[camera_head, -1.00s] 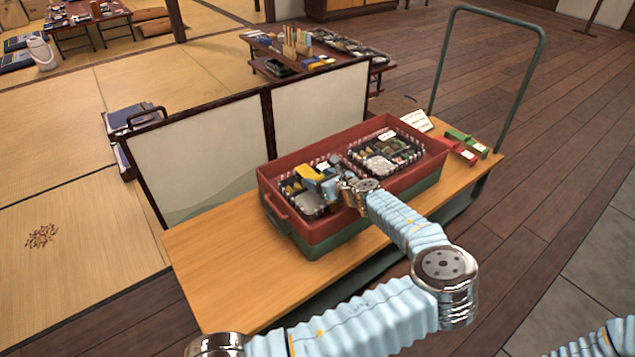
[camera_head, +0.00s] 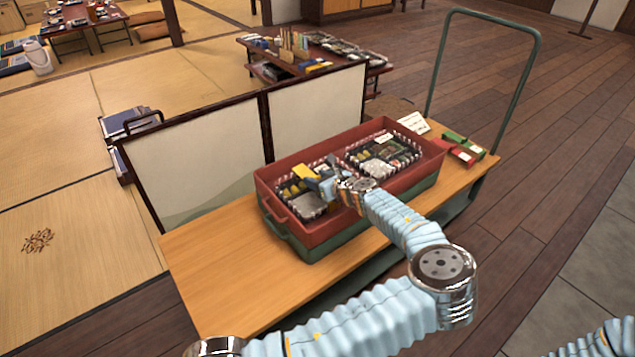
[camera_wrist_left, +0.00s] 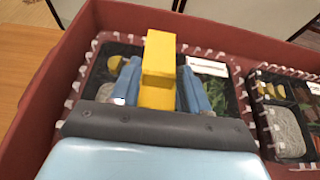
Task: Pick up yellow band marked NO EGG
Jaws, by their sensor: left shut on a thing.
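The yellow band (camera_wrist_left: 158,70) is between the two blue fingers of my left gripper (camera_wrist_left: 160,85) in the left wrist view. The gripper is shut on it, over the left lunch box (camera_wrist_left: 105,52). In the head view the yellow band (camera_head: 304,171) shows at the left gripper (camera_head: 322,186), inside the red crate (camera_head: 350,229). I cannot read any marking on the band. Whether the band touches the box below is hidden. My right gripper is not in view; only a bit of my right arm shows at the lower right corner.
A second lunch box (camera_head: 392,150) sits to the right in the red crate, which is stacked on a green crate (camera_head: 321,248). Red and green bands (camera_head: 463,153) and a white card (camera_head: 413,123) lie beyond. The wooden cart top (camera_head: 215,275) is clear at left. A low screen (camera_head: 200,160) stands behind.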

